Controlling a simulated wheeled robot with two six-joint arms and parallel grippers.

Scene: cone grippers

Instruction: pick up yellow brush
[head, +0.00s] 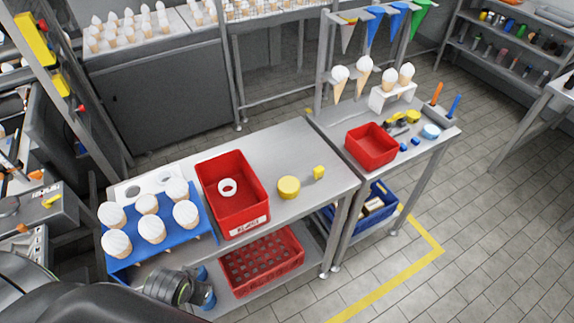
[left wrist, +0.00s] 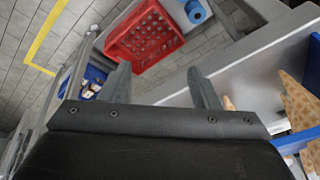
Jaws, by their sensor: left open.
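I cannot make out a clear yellow brush. A round yellow piece (head: 289,187) and a small yellow block (head: 318,172) lie on the near steel table (head: 265,150). Another yellow item (head: 413,117) lies among small things on the right-hand table; its shape is too small to tell. My left gripper (left wrist: 160,88) is open and empty in the left wrist view, its two grey fingers apart. In the head view my left wrist is low at the front edge, below the blue cone tray. My right gripper is not in view.
A red bin (head: 250,215) holding a white ring and a blue tray (head: 203,240) of topped cones stand on the near table. A red crate (head: 262,262) sits on the shelf below; it shows in the left wrist view (left wrist: 148,35). A smaller red bin (head: 371,148) stands right.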

